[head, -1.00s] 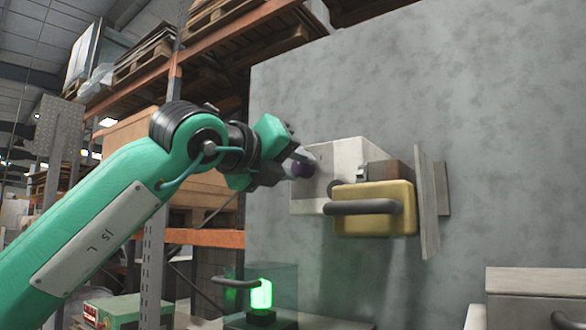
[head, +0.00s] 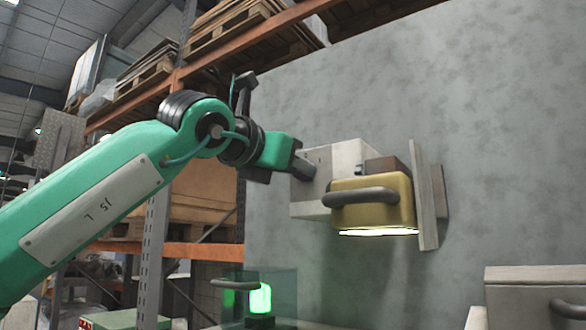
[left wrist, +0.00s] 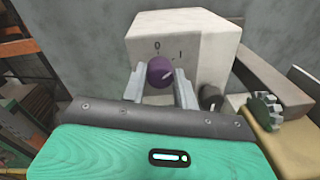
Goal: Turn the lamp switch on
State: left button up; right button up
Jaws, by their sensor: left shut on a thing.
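The purple switch knob (left wrist: 160,72) is on the front of a white box (left wrist: 192,30), with the marks 0 and I above it. Its white pointer line slants up to the right, toward the I. My left gripper (left wrist: 158,82) is shut on the knob, one finger on each side. In the head view my left gripper (head: 303,166) is at the left face of the white box (head: 345,160) and hides the knob. The yellow lamp (head: 395,203) with a grey handle (head: 360,197) is beside the box, and its underside glows bright. My right gripper is not in view.
A grey wall (head: 470,120) stands behind the box, and a grey plate (head: 426,195) rises right of the lamp. A green light (head: 260,299) glows below. Orange racks (head: 205,252) with pallets stand at left. A pale box (head: 535,285) is at lower right.

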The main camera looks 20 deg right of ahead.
pick_arm(q)
jog(key=shift+m, duration=0.5)
dwell(0.3)
jog(key=o, duration=1)
jog(key=shift+c, duration=0.2)
jog(key=b+v, duration=0.6)
jog(key=v, duration=0.8)
